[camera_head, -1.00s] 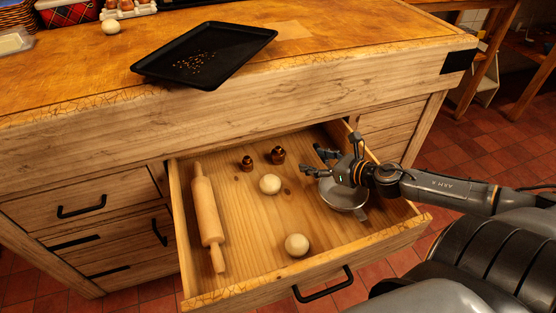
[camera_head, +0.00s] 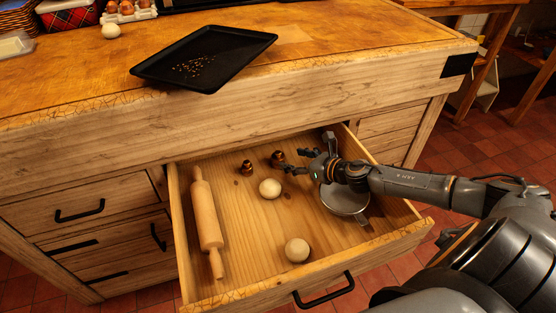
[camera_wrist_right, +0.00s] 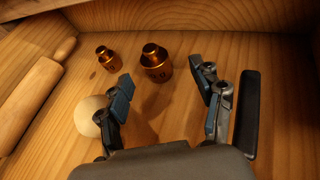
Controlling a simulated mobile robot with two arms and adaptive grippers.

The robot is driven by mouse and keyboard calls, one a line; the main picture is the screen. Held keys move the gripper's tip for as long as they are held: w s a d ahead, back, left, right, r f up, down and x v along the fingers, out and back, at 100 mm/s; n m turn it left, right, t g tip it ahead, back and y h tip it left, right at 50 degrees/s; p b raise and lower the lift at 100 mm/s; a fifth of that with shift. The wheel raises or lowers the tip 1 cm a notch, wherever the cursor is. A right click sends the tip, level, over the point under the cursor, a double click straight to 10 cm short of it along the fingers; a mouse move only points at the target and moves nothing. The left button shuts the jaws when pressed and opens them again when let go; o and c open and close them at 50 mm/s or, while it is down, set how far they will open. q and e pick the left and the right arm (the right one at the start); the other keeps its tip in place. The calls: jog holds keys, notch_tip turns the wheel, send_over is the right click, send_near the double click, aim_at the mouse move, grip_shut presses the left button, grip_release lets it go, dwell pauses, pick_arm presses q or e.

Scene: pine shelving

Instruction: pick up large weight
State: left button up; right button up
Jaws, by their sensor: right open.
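The large weight (camera_head: 278,158) is a brass-coloured knobbed cylinder standing upright at the back of the open drawer. In the right wrist view the large weight (camera_wrist_right: 155,63) stands just beyond the fingertips, between their lines and nearer the left finger. A smaller brass weight (camera_head: 247,168) stands to its left; it also shows in the right wrist view (camera_wrist_right: 108,58). My right gripper (camera_head: 294,160) is open and empty, low in the drawer and close to the large weight's right side. In the right wrist view the right gripper (camera_wrist_right: 165,95) has its fingers spread. My left gripper is out of view.
The drawer (camera_head: 265,287) also holds a rolling pin (camera_head: 207,220), two pale balls (camera_head: 270,188) (camera_head: 297,249) and a metal pan (camera_head: 344,199) under my right arm. A dark handle-like piece (camera_wrist_right: 248,113) lies beside the right finger. A black tray (camera_head: 205,57) rests on the counter.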

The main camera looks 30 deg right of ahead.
aim_at(281, 158)
jog(key=shift+a+x, duration=0.25)
jog(key=shift+x, duration=1.05)
jog(key=shift+a+x, duration=0.2)
jog(key=shift+x, duration=1.15)
jog(key=shift+s, duration=0.1)
grip_shut()
